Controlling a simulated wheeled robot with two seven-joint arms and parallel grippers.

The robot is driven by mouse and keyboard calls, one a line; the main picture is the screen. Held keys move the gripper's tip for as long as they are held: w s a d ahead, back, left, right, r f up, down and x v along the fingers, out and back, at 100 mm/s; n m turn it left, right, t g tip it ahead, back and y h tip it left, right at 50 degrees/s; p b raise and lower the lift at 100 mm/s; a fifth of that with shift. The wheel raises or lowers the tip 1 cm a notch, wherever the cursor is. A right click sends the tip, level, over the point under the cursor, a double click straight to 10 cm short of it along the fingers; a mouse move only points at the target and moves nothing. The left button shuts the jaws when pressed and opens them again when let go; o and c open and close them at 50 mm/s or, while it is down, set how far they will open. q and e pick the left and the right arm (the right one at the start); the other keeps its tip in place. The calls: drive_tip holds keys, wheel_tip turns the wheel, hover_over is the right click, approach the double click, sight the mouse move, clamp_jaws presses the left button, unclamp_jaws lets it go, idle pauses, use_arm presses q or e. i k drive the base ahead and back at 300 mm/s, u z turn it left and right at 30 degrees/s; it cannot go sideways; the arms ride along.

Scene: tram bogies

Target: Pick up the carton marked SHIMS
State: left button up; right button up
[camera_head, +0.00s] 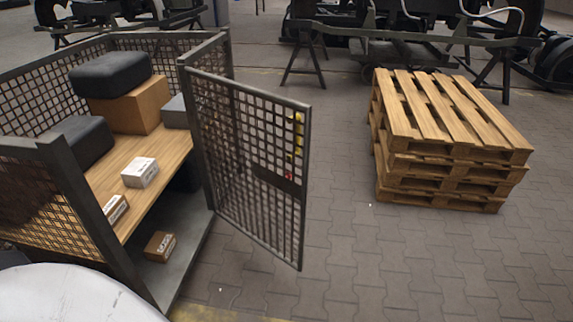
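Three small cartons show in the mesh cage at the left, and their lettering is too small to read surely, so I cannot tell which is marked SHIMS. A whitish carton (141,172) sits on the wooden shelf. A brown carton with a pale label (116,209) sits at the shelf's near end, partly hidden by the cage's corner post. A brown carton with pale lettering (160,246) lies on the grey cage floor below the shelf. Neither of my grippers is in view.
The cage's mesh door (252,165) stands open toward the right. Dark cases and a larger brown box (130,107) fill the shelf's back. Stacked pallets (450,140) stand at the right. The paving between door and pallets is clear. Bogies on stands are behind.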

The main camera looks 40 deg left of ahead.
sight(115, 206)
drive_tip(key=i, duration=3.1)
drive_tip(key=u, duration=3.45)
drive_tip(key=i, duration=0.5)
drive_tip(key=u, duration=0.05)
